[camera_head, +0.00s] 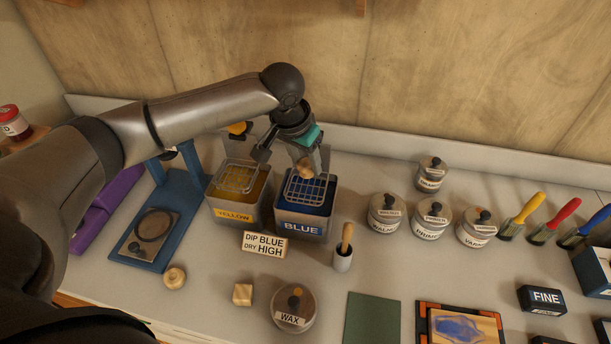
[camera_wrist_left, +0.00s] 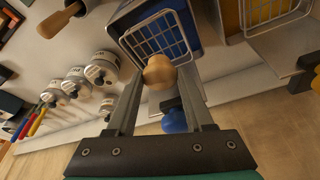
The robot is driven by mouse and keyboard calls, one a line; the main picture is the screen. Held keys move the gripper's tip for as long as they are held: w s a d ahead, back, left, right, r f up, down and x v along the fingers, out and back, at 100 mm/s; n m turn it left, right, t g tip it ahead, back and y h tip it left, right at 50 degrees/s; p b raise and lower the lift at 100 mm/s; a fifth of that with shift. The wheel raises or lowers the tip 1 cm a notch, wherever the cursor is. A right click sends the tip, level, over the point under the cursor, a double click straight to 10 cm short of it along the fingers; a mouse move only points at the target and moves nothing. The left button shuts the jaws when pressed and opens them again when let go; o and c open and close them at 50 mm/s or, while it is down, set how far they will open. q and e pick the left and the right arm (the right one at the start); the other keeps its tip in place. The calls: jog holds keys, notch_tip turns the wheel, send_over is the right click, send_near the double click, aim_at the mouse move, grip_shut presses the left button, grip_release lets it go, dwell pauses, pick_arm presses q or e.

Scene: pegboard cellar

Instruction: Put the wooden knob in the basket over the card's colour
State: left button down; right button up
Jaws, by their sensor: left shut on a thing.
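The wooden knob (camera_head: 305,169) is a small, pale, rounded piece. My left gripper (camera_head: 306,160) is shut on it, above the wire basket (camera_head: 301,190) at the blue tank (camera_head: 291,218). In the left wrist view the knob (camera_wrist_left: 158,72) sits between the fingertips, in front of the basket's grid (camera_wrist_left: 155,40); whether they touch cannot be told. The card (camera_head: 264,244) reads "DIP BLUE DRY HIGH" and stands in front of the tanks. The yellow tank (camera_head: 237,207) with another wire basket (camera_head: 235,178) is to the left. My right gripper is not in view.
A round wooden piece (camera_head: 174,278), a wooden cube (camera_head: 242,294) and a wax tin (camera_head: 293,307) lie in front. A cup with a wooden handle (camera_head: 343,258) stands right of the blue tank. Labelled tins (camera_head: 432,220) and brushes (camera_head: 521,216) are further right. A blue stand (camera_head: 150,235) is left.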

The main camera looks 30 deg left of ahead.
aim_at(305, 175)
pick_arm(q)
jog(key=shift+f, duration=2.4)
jog(key=shift+f, duration=0.1)
jog(key=c, duration=0.6)
grip_release()
jog(key=shift+o, duration=0.2)
jog(key=v, duration=1.2)
jog(key=shift+p, duration=0.4)
